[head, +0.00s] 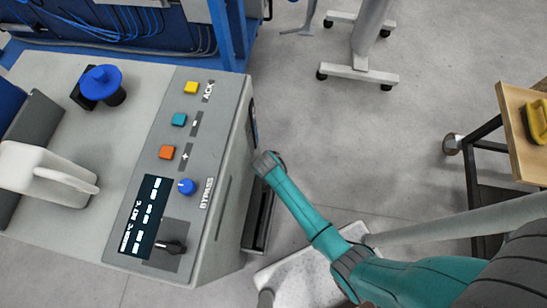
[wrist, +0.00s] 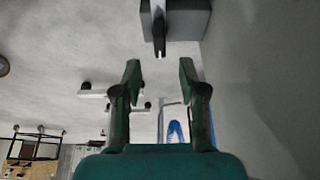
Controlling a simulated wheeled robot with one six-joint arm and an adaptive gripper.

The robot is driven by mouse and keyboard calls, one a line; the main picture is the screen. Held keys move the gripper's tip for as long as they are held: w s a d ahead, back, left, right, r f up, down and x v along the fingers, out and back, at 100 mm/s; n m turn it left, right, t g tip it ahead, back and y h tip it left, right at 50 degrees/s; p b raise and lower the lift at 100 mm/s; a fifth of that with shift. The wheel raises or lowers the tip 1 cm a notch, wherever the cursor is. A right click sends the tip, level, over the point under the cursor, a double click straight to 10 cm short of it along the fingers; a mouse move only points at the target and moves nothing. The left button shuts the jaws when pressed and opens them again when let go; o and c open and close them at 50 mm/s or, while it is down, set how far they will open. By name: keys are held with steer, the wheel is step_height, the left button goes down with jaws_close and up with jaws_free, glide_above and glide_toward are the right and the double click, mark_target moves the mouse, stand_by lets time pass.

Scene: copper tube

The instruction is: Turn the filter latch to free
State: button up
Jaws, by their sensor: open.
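A dark, narrow lever (wrist: 159,37) on a grey block (wrist: 185,22) shows at the top of the wrist view. It looks like the filter latch and points down in the picture, but no label is readable. My gripper (wrist: 159,78) is open and empty. Its two fingers are spread apart below the lever in the picture, and the lever's tip lies roughly in line with the gap, apart from both fingers. In the head view my arm reaches down beside the right side of the grey console; the fingers and the lever cannot be made out there.
The grey console (head: 225,165) carries coloured buttons, a blue bypass knob (head: 187,187), a display (head: 145,215) and a black switch (head: 172,247). A blue round handle (head: 102,80) stands at its back. A wooden-topped table (head: 525,130) is at right. Open floor (head: 330,130) lies between.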

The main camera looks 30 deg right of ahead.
steer(key=shift+x, duration=3.55)
jaws_close()
